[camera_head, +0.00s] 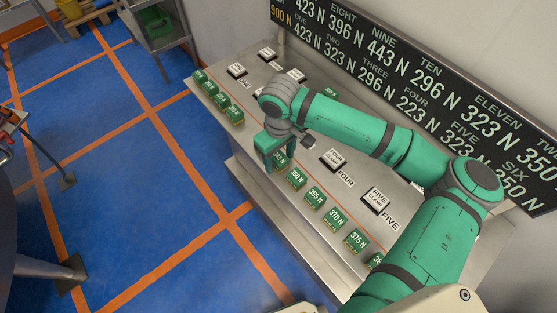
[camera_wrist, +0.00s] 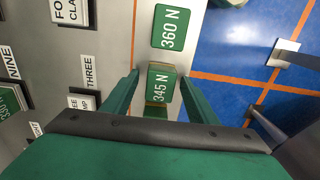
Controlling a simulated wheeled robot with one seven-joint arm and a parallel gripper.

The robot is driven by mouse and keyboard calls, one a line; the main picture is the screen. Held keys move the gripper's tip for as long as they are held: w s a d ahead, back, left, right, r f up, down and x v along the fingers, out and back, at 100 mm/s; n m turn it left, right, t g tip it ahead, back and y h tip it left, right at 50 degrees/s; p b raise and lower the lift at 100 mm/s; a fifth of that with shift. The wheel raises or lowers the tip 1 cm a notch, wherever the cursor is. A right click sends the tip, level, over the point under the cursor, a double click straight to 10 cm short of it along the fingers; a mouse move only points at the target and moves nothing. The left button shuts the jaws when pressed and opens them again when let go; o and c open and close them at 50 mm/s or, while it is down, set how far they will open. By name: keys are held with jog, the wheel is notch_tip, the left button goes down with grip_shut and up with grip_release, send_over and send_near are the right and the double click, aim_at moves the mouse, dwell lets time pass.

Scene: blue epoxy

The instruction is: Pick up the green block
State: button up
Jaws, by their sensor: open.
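Several green blocks with white force labels stand in a row along the front edge of the metal bench. The green block marked 345 N (camera_wrist: 161,84) lies between the two fingers of my gripper (camera_wrist: 159,77) in the wrist view. The fingers are open, one on each side of it, and I cannot tell whether they touch it. In the head view my green gripper (camera_head: 270,153) points down at the row and partly hides this block (camera_head: 280,158). The block marked 360 N (camera_head: 297,178) is beside it, and shows in the wrist view too (camera_wrist: 171,27).
More green blocks, such as 255 N (camera_head: 315,197) and 370 N (camera_head: 334,219), stand along the same edge. Labelled clamp plates (camera_head: 335,158) sit behind the row. A black force board (camera_head: 420,90) rises at the back. Blue floor (camera_head: 185,215) lies in front.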

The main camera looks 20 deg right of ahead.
jog(key=shift+f, duration=0.1)
jog(key=shift+c, duration=0.3)
jog(key=c, duration=1.1)
